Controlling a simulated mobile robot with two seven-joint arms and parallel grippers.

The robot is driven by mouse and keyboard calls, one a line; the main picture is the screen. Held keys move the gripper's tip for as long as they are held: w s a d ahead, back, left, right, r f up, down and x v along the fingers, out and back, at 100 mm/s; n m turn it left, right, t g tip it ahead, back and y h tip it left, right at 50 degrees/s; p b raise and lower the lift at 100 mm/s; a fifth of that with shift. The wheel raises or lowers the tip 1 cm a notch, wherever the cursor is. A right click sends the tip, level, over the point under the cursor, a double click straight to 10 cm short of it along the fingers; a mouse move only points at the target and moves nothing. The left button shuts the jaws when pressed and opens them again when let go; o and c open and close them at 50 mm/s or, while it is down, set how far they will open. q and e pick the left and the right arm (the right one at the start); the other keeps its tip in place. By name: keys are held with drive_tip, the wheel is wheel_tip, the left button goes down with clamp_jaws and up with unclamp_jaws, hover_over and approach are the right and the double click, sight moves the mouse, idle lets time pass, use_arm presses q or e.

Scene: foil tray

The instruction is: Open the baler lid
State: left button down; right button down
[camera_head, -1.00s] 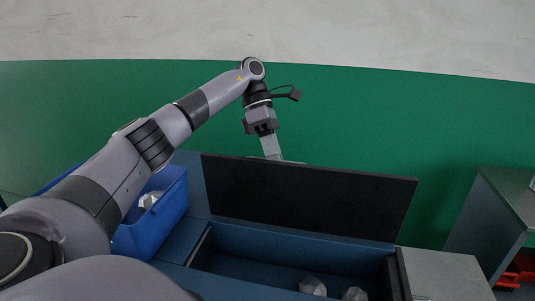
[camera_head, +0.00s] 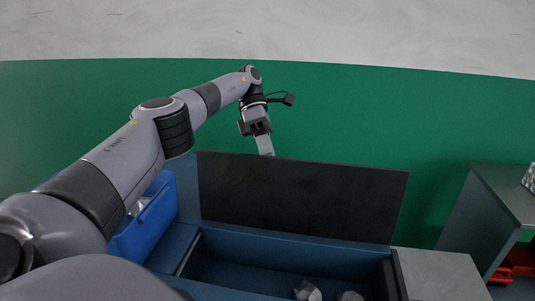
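The baler lid (camera_head: 303,200) is a dark flat panel standing up along the back edge of the baler (camera_head: 275,252). The baler is a blue box with an open cavity below the lid. My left gripper (camera_head: 265,145) points down at the lid's top edge, left of its middle. Its lower end is close to that edge, and I cannot tell whether it touches. The fingers show as one pale narrow shape, so their opening is unclear. My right gripper is not in the view.
Crumpled foil pieces (camera_head: 308,290) lie in the open cavity. A blue bin (camera_head: 150,222) with pale foil stands left of the baler, partly behind my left arm. A grey cabinet (camera_head: 497,205) stands at the right, with red items (camera_head: 512,265) low inside it.

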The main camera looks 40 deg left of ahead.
use_arm(q)
drive_tip(key=shift+s+f, duration=0.15)
drive_tip(key=shift+f, duration=0.35)
drive_tip(key=c, duration=1.3)
unclamp_jaws()
drive_tip(key=shift+o, duration=1)
drive_tip(key=shift+r, duration=0.15)
drive_tip(key=shift+r, duration=0.15)
